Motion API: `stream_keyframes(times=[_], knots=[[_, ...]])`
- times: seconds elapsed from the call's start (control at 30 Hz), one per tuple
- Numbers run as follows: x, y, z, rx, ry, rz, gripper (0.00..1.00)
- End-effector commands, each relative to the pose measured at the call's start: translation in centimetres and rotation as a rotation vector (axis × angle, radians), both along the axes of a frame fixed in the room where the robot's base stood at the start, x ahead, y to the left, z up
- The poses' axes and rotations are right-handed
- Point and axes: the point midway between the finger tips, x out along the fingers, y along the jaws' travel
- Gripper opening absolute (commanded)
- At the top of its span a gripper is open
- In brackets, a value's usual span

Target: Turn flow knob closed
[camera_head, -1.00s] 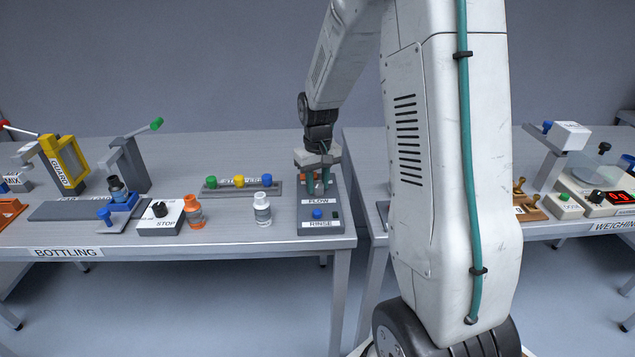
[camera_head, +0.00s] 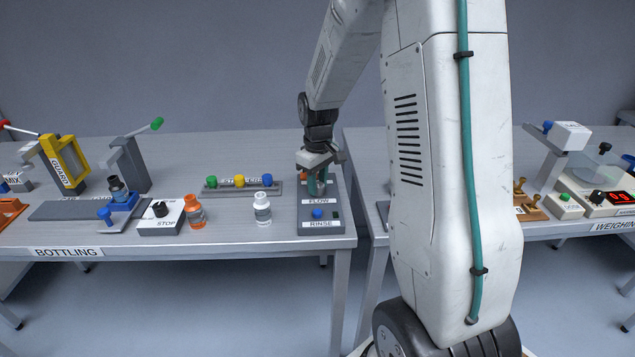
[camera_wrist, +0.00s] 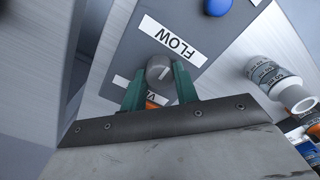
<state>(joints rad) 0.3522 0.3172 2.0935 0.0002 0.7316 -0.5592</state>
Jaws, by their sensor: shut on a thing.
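The flow knob (camera_wrist: 158,70) is a grey round knob with a light pointer line, set on the grey panel beside the FLOW label (camera_wrist: 170,40). My gripper (camera_wrist: 159,85) is shut on the knob, with one green finger on each side of it. In the head view my gripper (camera_head: 316,180) reaches down onto the back part of the grey panel (camera_head: 335,213), and hides the knob there. A bit of orange shows behind the knob between the fingers in the wrist view.
A blue RINSE button (camera_head: 318,214) is at the panel's front. The table between bottles and panel is clear.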

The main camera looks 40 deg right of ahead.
Motion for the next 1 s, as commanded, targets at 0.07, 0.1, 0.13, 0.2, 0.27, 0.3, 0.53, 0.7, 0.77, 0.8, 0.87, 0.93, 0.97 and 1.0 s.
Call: stream_keyframes(times=[0.07,0.1,0.13,0.2,0.27,0.3,0.53,0.7,0.77,0.8,0.87,0.93,0.97,1.0], knots=[[0.2,-0.1,0.2,-0.002,-0.006,0.001,0.07],[0.2,-0.1,0.2,-0.002,-0.006,0.001,0.07],[0.2,-0.1,0.2,-0.002,-0.006,0.001,0.07],[0.2,-0.1,0.2,-0.002,-0.006,0.001,0.35],[0.2,-0.1,0.2,-0.002,-0.006,0.001,0.52],[0.2,0.0,0.1,-0.002,-0.005,0.000,0.52],[0.1,0.0,0.1,-0.001,-0.002,0.000,0.52],[0.2,-0.1,1.6,-0.003,-0.007,-0.001,0.52],[0.2,-0.1,2.6,-0.003,-0.007,-0.001,0.52],[0.2,-0.1,3.4,-0.003,-0.007,0.000,0.52],[0.2,-0.1,4.4,-0.003,-0.007,0.000,0.52],[0.2,-0.1,5.6,-0.003,-0.007,0.000,0.52],[0.2,-0.1,6.1,-0.003,-0.007,0.000,0.52],[0.2,-0.1,6.5,-0.003,-0.007,0.000,0.52]])
